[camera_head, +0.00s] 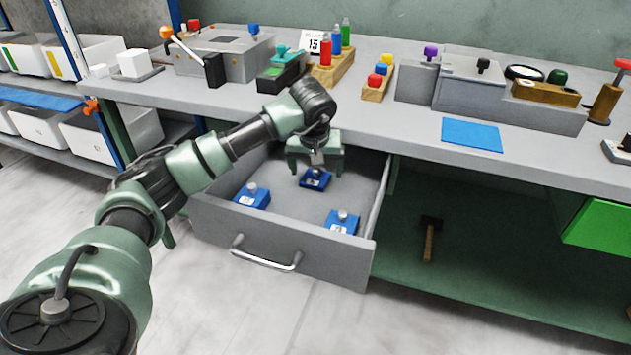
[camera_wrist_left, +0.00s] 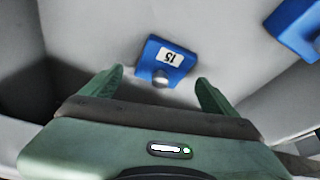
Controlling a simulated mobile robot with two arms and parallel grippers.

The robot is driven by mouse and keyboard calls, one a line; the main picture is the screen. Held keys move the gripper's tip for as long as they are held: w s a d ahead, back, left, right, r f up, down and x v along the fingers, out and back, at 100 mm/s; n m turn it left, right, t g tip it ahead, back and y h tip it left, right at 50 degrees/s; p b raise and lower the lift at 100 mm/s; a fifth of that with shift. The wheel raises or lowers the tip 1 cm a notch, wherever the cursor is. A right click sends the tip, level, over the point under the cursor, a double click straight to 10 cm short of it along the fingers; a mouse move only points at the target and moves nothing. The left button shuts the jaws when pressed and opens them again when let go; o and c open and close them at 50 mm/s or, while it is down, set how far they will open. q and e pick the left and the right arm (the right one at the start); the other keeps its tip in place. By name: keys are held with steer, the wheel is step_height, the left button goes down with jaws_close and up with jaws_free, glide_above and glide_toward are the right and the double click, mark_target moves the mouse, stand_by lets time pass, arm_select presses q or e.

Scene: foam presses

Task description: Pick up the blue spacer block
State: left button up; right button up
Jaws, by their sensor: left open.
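Three blue spacer blocks with grey knobs and white labels lie in the open grey drawer (camera_head: 280,236). One blue block (camera_head: 316,180) is at the back, one (camera_head: 252,196) at the left and one (camera_head: 342,222) at the front right. My left gripper (camera_head: 316,168) is open and empty over the back block. In the left wrist view this block (camera_wrist_left: 169,55) bears the label 15, and its knob shows between the spread fingers (camera_wrist_left: 160,79). The fingers do not appear to touch it. Another blue block (camera_wrist_left: 296,28) is cut off at the upper right. My right gripper is out of view.
The grey worktop (camera_head: 400,130) overhangs the drawer's back. A card (camera_head: 314,43) reading 15 stands on it, near a wooden rack of coloured bottles (camera_head: 333,70). The drawer's walls surround the blocks. A hammer (camera_head: 429,238) lies on the green shelf at right.

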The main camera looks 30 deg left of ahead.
arm_select(q)
steer(key=shift+w+a+f, duration=0.15)
steer(key=shift+w+f, duration=0.1)
steer(key=shift+f, duration=0.4)
steer(key=c, duration=1.7)
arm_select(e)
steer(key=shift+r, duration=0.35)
arm_select(q)
steer(key=shift+r, duration=0.15)
